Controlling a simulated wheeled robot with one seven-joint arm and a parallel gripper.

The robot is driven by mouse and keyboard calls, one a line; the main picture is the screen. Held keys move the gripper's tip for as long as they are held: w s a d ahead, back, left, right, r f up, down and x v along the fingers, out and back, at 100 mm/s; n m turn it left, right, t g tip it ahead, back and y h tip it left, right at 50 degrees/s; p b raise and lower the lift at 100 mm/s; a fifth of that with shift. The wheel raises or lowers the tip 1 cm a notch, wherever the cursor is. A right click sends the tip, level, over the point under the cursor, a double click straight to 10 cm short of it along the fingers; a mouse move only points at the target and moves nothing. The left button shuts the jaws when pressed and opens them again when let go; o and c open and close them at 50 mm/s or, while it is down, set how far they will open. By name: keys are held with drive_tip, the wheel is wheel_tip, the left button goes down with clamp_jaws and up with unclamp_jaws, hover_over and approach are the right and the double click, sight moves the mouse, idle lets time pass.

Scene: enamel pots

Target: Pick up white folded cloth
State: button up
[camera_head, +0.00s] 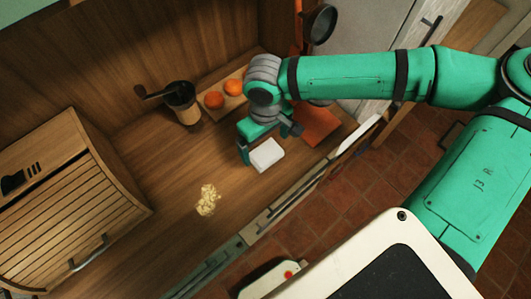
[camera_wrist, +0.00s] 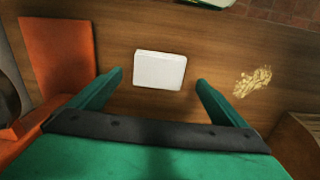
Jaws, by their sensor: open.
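The white folded cloth (camera_head: 266,155) lies flat on the wooden counter, just beyond the fingers of my gripper (camera_head: 268,142). In the wrist view the cloth (camera_wrist: 160,70) is a small white rectangle, slightly tilted, ahead of and between the two fingertips. My gripper (camera_wrist: 160,77) is open and empty, with clear space between each finger and the cloth. In the head view my arm and wrist hide part of the counter behind the cloth.
A pale crumbly pile (camera_head: 207,200) lies on the counter left of the cloth. An orange-red board (camera_head: 318,126) is on the right. A slatted wooden box (camera_head: 75,215) fills the left.

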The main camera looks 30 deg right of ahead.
sight(266, 153)
drive_tip(key=shift+f, duration=2)
drive_tip(key=shift+c, duration=0.3)
drive_tip(key=c, duration=1.1)
drive_tip(key=shift+o, duration=0.2)
drive_tip(key=shift+r, duration=0.1)
